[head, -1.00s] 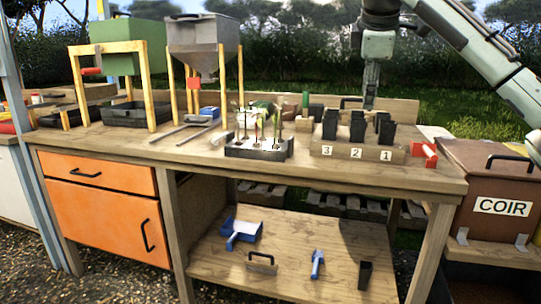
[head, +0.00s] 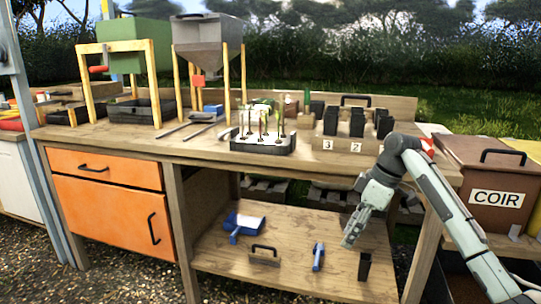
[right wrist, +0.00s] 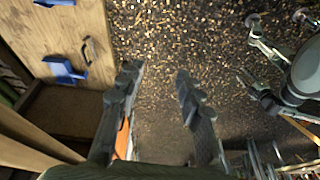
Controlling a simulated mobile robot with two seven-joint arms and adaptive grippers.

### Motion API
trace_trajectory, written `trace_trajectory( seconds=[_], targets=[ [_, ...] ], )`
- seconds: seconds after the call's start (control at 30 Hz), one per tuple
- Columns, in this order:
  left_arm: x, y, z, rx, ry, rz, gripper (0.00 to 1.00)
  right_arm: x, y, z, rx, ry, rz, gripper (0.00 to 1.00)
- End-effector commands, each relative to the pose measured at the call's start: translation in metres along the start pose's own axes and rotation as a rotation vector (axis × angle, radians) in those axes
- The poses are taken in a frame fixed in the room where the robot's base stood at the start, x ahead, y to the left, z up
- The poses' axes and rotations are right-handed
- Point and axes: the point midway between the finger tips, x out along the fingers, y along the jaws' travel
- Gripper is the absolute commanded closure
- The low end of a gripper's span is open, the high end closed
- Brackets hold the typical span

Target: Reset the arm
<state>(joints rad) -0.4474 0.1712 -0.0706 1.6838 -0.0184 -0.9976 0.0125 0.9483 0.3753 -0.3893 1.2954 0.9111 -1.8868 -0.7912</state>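My right gripper (head: 350,236) hangs low in front of the bench in the head view, pointing down and to the left, over the lower shelf's front right part. Its arm comes in from the right edge and bends at a joint above the bench's right corner. In the right wrist view the gripper (right wrist: 158,82) has its two fingers well apart, with only gravel ground showing between them. It is open and empty.
The wooden bench (head: 330,172) carries a tray of seedlings (head: 263,146), several black pots (head: 357,125) and a grey hopper (head: 208,38). Its lower shelf (head: 215,262) holds a blue scoop (head: 246,222) and a black pot (head: 364,266). A brown COIR bin (head: 485,160) stands at right.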

Motion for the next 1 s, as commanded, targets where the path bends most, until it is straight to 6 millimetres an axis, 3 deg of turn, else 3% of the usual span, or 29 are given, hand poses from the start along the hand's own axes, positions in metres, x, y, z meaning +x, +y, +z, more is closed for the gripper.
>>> trace_trajectory(
  seconds=[0.03, 0.1, 0.43, 0.5, 0.77, 0.87, 1.0],
  targets=[
    [0.0, 0.0, 0.002, 0.0, -0.003, 0.001, 0.58, 0.023, -0.011, 0.015, 0.034, 0.02, -0.046, 0.64],
    [0.001, 0.001, 0.004, 0.0, -0.007, 0.001, 0.58, 0.047, -0.023, 0.034, 0.077, 0.041, -0.092, 0.64],
    [0.003, 0.001, 0.009, 0.001, -0.019, 0.002, 0.58, 0.126, -0.076, 0.112, 0.26, 0.101, -0.245, 0.64],
    [0.003, 0.001, 0.009, 0.001, -0.018, 0.002, 0.58, 0.124, -0.043, 0.113, 0.353, 0.079, -0.115, 0.64],
    [0.002, 0.002, 0.008, 0.001, -0.015, 0.002, 0.58, 0.116, 0.051, 0.145, 0.655, 0.059, 0.309, 0.64],
    [0.002, 0.002, 0.007, 0.001, -0.012, 0.002, 0.58, 0.099, 0.088, 0.159, 0.747, 0.083, 0.496, 0.64],
    [0.001, 0.002, 0.005, 0.0, -0.01, 0.002, 0.58, 0.061, 0.138, 0.174, 0.839, 0.158, 0.774, 0.64]
  ],
)
